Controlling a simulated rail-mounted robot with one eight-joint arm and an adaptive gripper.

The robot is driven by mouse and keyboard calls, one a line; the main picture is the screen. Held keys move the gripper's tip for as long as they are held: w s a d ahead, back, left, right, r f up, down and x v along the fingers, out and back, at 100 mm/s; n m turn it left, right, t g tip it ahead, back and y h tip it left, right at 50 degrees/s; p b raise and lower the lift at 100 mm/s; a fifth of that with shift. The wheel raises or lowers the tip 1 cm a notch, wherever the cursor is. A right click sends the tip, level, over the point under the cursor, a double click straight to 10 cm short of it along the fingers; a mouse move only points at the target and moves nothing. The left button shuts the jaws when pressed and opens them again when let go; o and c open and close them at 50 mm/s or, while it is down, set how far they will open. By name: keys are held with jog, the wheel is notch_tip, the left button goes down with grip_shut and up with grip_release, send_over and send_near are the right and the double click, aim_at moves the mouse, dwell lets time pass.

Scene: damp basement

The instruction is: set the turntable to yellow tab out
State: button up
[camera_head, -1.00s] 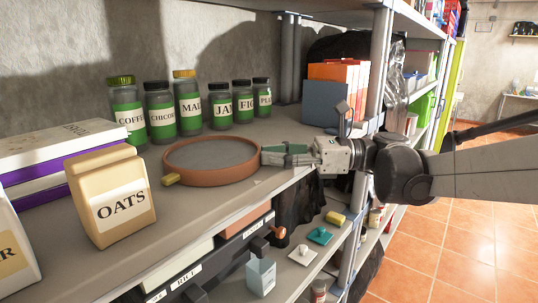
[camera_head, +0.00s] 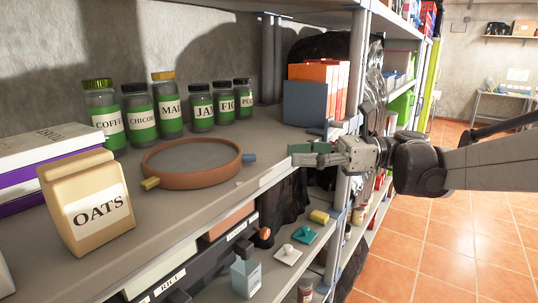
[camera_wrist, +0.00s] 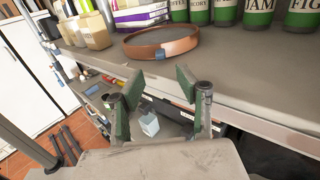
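The turntable (camera_head: 191,178) is a round terracotta-rimmed tray with a grey top, on the upper shelf. The wrist view shows the green-padded fingers (camera_wrist: 159,88) spread and empty.
An oats box (camera_head: 92,205) stands left of the turntable. Several green-labelled jars (camera_head: 168,118) line the back by the wall. A shelf post (camera_head: 356,70) and orange and blue boxes (camera_head: 310,102) stand behind my gripper. The shelf between turntable and gripper is clear.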

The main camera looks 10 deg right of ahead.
jog(key=shift+d, duration=1.35)
jog(key=shift+c, duration=0.5)
